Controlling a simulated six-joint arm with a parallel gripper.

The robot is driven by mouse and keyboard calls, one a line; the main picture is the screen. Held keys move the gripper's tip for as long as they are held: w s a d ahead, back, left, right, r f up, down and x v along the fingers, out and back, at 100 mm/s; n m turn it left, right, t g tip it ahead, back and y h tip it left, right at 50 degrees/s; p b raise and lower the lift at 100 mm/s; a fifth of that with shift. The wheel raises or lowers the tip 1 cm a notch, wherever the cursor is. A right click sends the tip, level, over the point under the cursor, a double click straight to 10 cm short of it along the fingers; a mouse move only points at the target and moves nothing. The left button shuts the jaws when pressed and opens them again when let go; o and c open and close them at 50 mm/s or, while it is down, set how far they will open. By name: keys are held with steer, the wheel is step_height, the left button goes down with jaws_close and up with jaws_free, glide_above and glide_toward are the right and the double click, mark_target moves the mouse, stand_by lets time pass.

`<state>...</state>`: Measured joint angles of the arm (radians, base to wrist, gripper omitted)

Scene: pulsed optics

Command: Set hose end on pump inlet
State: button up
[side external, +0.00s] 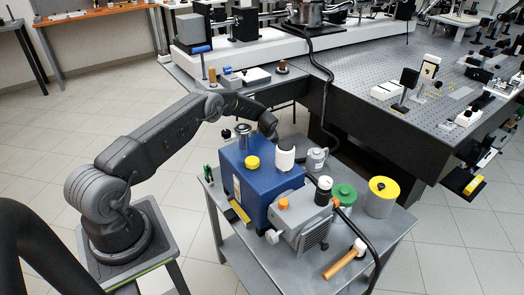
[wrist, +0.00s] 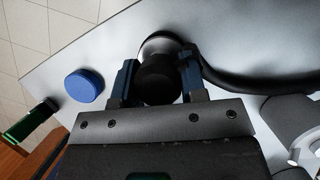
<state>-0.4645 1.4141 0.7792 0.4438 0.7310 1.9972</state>
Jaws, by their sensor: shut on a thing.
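A blue and grey pump (side external: 262,187) stands on the grey cart. A short metal fitting (side external: 243,142) at its back left may be the inlet; I cannot tell for sure. My gripper (wrist: 162,84) is shut on the hose end (wrist: 160,48), a silver ring with a black round part, with one finger on each side. The black hose (wrist: 250,82) runs off to the right in the wrist view. In the side view the hose (side external: 327,105) hangs from the bench towards the cart. My gripper's fingers and the hose end are hidden behind the pump there.
A blue cap (wrist: 84,85) and a green object (wrist: 30,120) lie near the cart edge in the wrist view. A white cylinder (side external: 286,160), a green reel (side external: 344,194) and a yellow-topped can (side external: 381,197) crowd the cart. An orange-handled tool (side external: 344,261) lies in front.

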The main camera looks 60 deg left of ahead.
steer(key=shift+r, duration=2.85)
steer(key=shift+r, duration=0.3)
step_height(320, 180, up, 32)
steer(key=s+d+n+g+h, duration=0.1)
steer(key=s+d+n+g, duration=0.3)
steer(key=s+d+n, duration=0.85)
steer(key=shift+m, duration=0.35)
steer(key=x, duration=0.5)
steer(key=shift+s+d+f, duration=0.15)
steer(key=shift+s+f, duration=0.1)
steer(key=shift+s, duration=0.2)
steer(key=shift+f, duration=2.8)
